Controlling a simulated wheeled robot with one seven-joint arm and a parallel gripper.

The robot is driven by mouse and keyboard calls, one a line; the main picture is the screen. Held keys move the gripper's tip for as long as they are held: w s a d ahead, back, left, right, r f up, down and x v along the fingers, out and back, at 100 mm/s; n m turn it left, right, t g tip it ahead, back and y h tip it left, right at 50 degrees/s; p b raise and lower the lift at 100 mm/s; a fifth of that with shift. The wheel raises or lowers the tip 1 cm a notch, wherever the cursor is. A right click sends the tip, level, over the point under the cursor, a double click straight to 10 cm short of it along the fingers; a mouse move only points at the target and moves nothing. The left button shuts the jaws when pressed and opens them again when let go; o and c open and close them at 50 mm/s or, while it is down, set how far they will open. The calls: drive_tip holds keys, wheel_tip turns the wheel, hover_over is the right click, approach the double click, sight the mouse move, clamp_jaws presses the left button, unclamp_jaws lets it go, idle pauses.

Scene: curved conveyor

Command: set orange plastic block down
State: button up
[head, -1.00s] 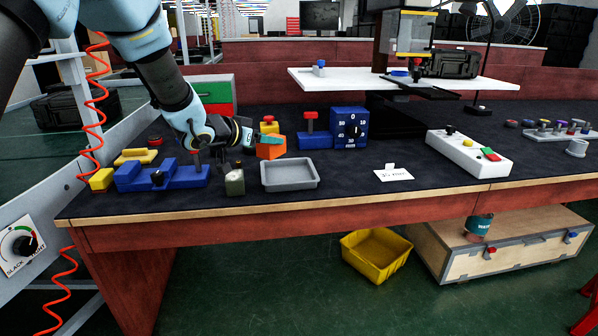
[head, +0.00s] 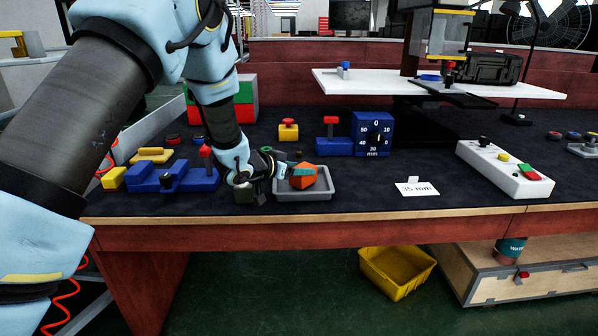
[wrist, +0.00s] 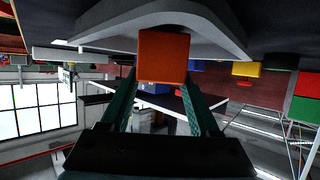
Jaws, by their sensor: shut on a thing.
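The orange plastic block (head: 303,176) is at the grey tray (head: 318,195) in the head view, over its inside area. My gripper (head: 298,171) comes in from the left and is shut on the block. In the wrist view the block (wrist: 163,56) sits between the two green fingertips of my gripper (wrist: 163,76), with the tray (wrist: 215,27) close by it. I cannot tell whether the block touches the tray floor. The tray's left part is partly hidden by my gripper.
Behind stand a yellow block with a red knob (head: 288,132) and a blue dial box (head: 374,134). A "35 mm" card (head: 416,188) lies right; the mat between is clear.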

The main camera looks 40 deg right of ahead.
drive_tip(key=shift+f, duration=0.35)
drive_tip(key=o, duration=1.5)
drive_tip(key=shift+f, duration=0.1)
drive_tip(key=shift+c, duration=0.2)
drive_tip(key=shift+a, duration=0.15)
drive_tip(key=v, duration=1.2)
drive_tip(key=shift+b, duration=0.4)
